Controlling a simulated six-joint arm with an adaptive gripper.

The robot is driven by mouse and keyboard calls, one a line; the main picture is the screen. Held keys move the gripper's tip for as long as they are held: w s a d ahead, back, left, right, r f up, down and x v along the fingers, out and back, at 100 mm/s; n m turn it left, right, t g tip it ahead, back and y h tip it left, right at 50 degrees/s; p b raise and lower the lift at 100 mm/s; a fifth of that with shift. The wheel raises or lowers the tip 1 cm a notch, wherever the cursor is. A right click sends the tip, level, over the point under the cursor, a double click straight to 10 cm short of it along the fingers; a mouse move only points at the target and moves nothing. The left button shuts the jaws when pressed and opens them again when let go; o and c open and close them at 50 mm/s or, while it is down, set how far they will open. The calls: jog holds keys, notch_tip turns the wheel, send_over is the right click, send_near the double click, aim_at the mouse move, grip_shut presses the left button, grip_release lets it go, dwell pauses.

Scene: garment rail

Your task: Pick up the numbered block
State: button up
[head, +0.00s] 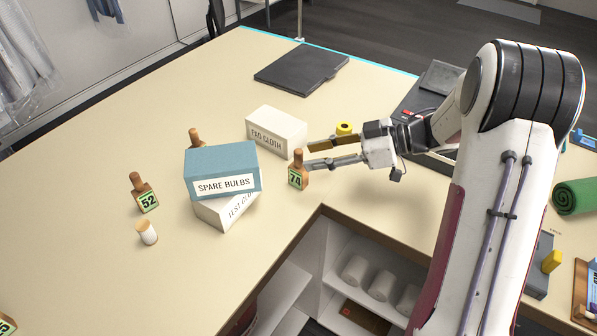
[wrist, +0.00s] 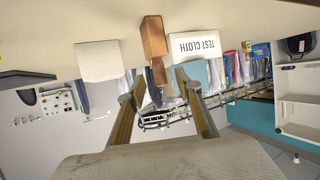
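Several wooden blocks with round-topped handles and green number labels stand on the table. Block 74 (head: 296,178) is right at my gripper (head: 309,156), in front of the fingertips. Block 52 (head: 146,198) stands to the left. Another block (head: 195,136) is mostly hidden behind the boxes, its label out of sight. One more (head: 6,324) is cut off at the lower left corner. In the wrist view my gripper (wrist: 155,88) is open, and a wooden block (wrist: 153,38) appears upside down with its handle in line with the gap. I cannot tell whether the fingers touch it.
A blue SPARE BULBS box (head: 215,163) sits on a white TEST CLOTH box (head: 215,213), left of block 74. A white PAD CLOTH box (head: 268,128) stands behind the gripper. A white cylinder (head: 147,232) is near block 52. The table's inner corner edge lies close in front.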

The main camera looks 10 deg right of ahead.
aim_at(299, 158)
jog(key=shift+x, duration=2.55)
grip_shut()
